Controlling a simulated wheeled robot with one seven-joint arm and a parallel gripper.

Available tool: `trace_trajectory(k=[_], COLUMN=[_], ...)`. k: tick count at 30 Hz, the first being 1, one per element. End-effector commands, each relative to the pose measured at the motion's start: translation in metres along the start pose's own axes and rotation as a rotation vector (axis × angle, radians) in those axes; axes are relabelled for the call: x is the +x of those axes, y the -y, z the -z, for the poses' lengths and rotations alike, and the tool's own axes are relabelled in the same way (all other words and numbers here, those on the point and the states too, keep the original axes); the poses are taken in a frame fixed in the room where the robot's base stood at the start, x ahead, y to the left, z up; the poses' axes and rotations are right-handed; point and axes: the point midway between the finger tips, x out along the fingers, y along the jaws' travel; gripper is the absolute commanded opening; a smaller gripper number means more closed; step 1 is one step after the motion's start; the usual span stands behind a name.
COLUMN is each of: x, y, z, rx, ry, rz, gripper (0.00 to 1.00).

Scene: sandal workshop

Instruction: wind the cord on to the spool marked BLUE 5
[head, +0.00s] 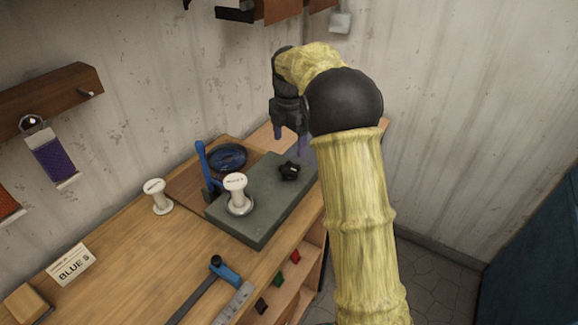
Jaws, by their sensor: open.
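A white spool (236,188) stands upright on a round metal seat on the grey-green block (262,222). A second white spool (156,195) stands on the bench to its left. Both tops carry small print that I cannot read surely. A dark blue coil (228,157), seemingly the cord, lies behind the block. A card reading BLUE 5 (71,264) stands at the bench's left. My gripper (291,143) is open, fingers down, above the block's far end near a black star knob (289,171). I see nothing between the fingers.
A blue upright lever (206,170) stands at the block's left edge. A blue-headed ruler-like tool (225,270) and a wooden block (25,304) lie on the wooden bench (130,255). Small coloured pieces sit on a lower shelf (290,283). A wall shelf (50,98) hangs left.

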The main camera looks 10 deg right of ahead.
Motion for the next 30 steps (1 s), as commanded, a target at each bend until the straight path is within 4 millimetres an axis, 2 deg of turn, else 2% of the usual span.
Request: trace_trajectory(k=[1,9,15,19,26,27,30], x=[0.011,0.058,0.085,0.092,0.093,0.093,0.093], y=[0.001,0.001,0.0,0.0,0.0,0.0,0.0], z=[0.001,0.001,0.001,0.0,0.0,0.0,0.0], rx=[0.0,0.001,0.0,0.001,0.001,0.001,0.001], ry=[-0.001,-0.001,0.0,0.0,0.001,0.001,0.001], rz=[0.004,0.004,0.002,0.0,-0.001,0.0,0.0], gripper=[0.78,0.78,0.78,0.78,0.78,0.76,0.57])
